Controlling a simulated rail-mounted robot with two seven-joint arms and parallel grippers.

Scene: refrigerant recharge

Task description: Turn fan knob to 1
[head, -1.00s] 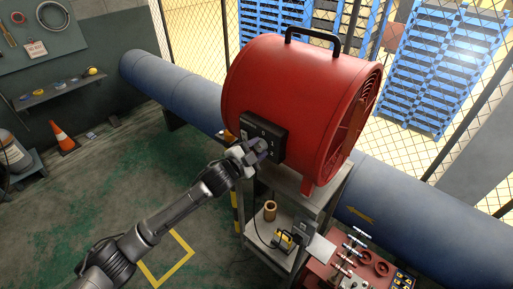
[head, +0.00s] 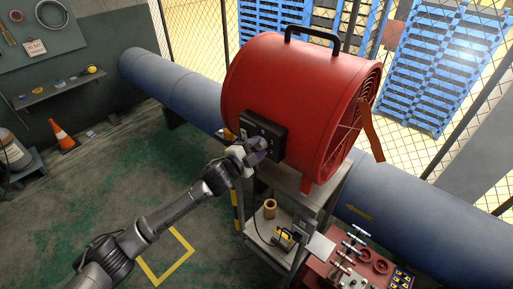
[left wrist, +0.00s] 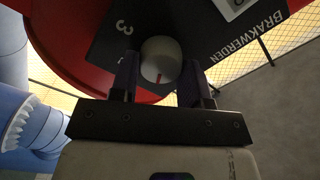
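The big red fan (head: 290,95) stands on a metal cart. A black control box (head: 263,133) is on its side. In the left wrist view a whitish round knob (left wrist: 160,55) with a red mark sits on the black panel (left wrist: 190,25), with a "3" to its upper left. The red mark points down toward my gripper's palm. My left gripper (head: 257,150) is at the box; its two fingers (left wrist: 160,80) lie on either side of the knob, closed on it. An orange-red strip (head: 372,135) sticks out from the fan's grille. My right gripper is not in view.
The cart (head: 283,175) carries a tan roll (head: 270,208) and a yellow device (head: 284,238) on its lower shelf. A red table (head: 345,272) with valves stands at lower right. A blue pipe (head: 425,215) runs behind.

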